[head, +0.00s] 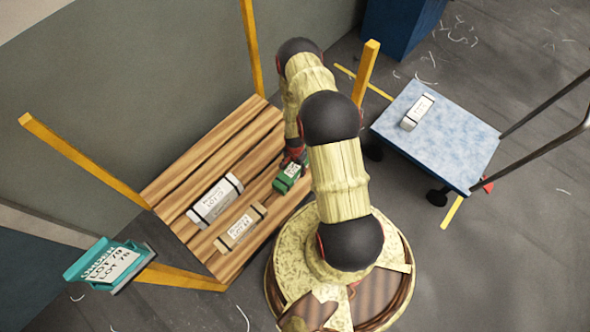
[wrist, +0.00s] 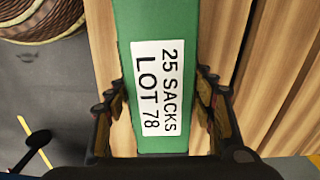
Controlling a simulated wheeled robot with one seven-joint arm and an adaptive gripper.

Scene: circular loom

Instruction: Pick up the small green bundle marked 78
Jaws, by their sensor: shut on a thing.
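The small green bundle (head: 288,178) lies at the right side of the wooden slatted platform in the head view, partly hidden by my arm. In the wrist view the green bundle (wrist: 157,20) fills the middle, and its white label reads "25 SACKS LOT 78". My gripper (wrist: 162,112) has one finger on each long side of the bundle and is shut on it. In the head view my gripper (head: 294,156) is mostly hidden behind my arm at the bundle's far end. I cannot tell whether the bundle is clear of the slats.
A white bundle (head: 214,200) and a tan bundle (head: 240,228) lie on the wooden platform (head: 180,183), which has yellow corner posts (head: 85,160). A blue-topped cart (head: 450,150) at right holds another white bundle (head: 417,111).

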